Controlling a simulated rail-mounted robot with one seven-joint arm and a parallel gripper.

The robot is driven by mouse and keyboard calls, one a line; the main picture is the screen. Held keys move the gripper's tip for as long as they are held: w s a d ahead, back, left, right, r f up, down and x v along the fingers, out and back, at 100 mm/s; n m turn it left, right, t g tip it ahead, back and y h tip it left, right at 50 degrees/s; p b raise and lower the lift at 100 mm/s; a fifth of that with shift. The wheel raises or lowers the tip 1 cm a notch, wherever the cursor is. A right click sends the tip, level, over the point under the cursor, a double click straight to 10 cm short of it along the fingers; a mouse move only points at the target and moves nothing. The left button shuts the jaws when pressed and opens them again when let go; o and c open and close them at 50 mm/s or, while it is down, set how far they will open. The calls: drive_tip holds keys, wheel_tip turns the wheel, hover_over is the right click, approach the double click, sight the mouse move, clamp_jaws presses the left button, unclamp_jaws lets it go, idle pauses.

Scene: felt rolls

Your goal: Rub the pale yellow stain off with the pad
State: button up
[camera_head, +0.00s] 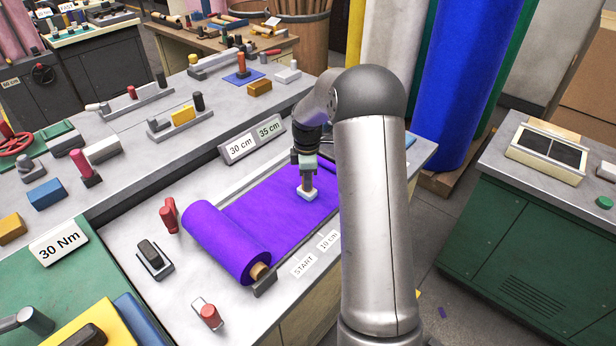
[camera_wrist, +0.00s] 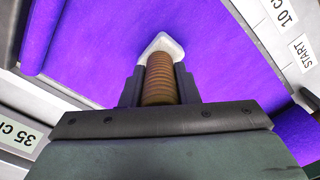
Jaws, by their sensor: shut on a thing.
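My gripper (camera_head: 307,168) is shut on the brown ribbed handle of the pad. The pad (camera_head: 308,194) has a pale, whitish block at its lower end, held upright at or just above the purple felt (camera_head: 265,212); I cannot tell whether it touches. In the wrist view the pad (camera_wrist: 163,44) shows beyond the handle, between the fingers of my gripper (camera_wrist: 158,88), over plain purple felt (camera_wrist: 90,50). I see no pale yellow stain in either view. It may be hidden under the pad or behind my arm.
The rolled end of the felt (camera_head: 225,242) lies at the left of the sheet. Length signs (camera_head: 254,140) stand behind it. A red-handled tool (camera_head: 170,215), a dark block in a holder (camera_head: 151,257) and a red-knobbed piece (camera_head: 208,314) stand left and in front.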

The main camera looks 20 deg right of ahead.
drive_tip(key=shift+w+d+f+p, duration=0.15)
drive_tip(key=shift+w+d, duration=0.25)
drive_tip(key=shift+d, duration=0.55)
drive_tip(key=shift+w+d+p, duration=0.25)
drive_tip(key=shift+w+d, duration=0.15)
drive_tip(key=shift+d, duration=0.5)
drive_tip(key=shift+w+d+p, duration=0.2)
drive_tip(key=shift+w+d, duration=0.1)
drive_tip(key=shift+d, duration=0.3)
drive_tip(key=shift+w+d+p, duration=0.15)
drive_tip(key=shift+w+d, duration=0.1)
drive_tip(key=shift+d, duration=0.35)
drive_tip(key=shift+w+d+p, duration=0.2)
drive_tip(key=shift+w+d, duration=0.1)
drive_tip(key=shift+d, duration=0.3)
drive_tip(key=shift+r, duration=0.2)
drive_tip(key=shift+r+p, duration=0.45)
drive_tip(key=shift+r, duration=0.25)
drive_tip(key=shift+r+p, duration=1.5)
drive_tip(key=shift+r, duration=1)
